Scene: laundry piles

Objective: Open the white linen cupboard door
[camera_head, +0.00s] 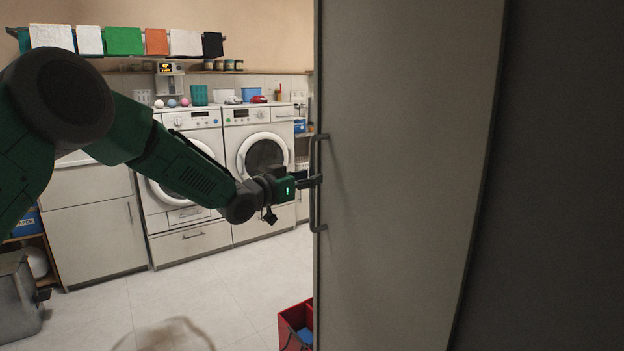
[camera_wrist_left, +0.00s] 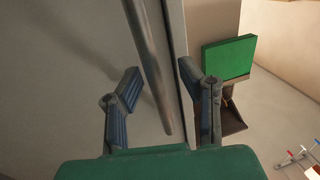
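The cupboard door (camera_head: 400,180) is a tall, pale grey-beige panel filling the right half of the head view. A dark vertical bar handle (camera_head: 317,182) stands at its left edge. My left gripper (camera_head: 312,181) reaches the handle's middle from the left. In the left wrist view, the two fingers of my left gripper (camera_wrist_left: 160,80) are spread apart, with the handle bar (camera_wrist_left: 152,62) running between them. Neither finger appears closed on the bar. The door surface (camera_wrist_left: 75,60) fills the left of that view. My right gripper is not in view.
Two front-loading machines (camera_head: 185,215) (camera_head: 262,150) stand along the back wall. A red crate (camera_head: 290,325) is on the floor beside the door's lower left edge. A grey bin (camera_head: 18,300) stands at lower left. The tiled floor (camera_head: 215,290) between is mostly clear.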

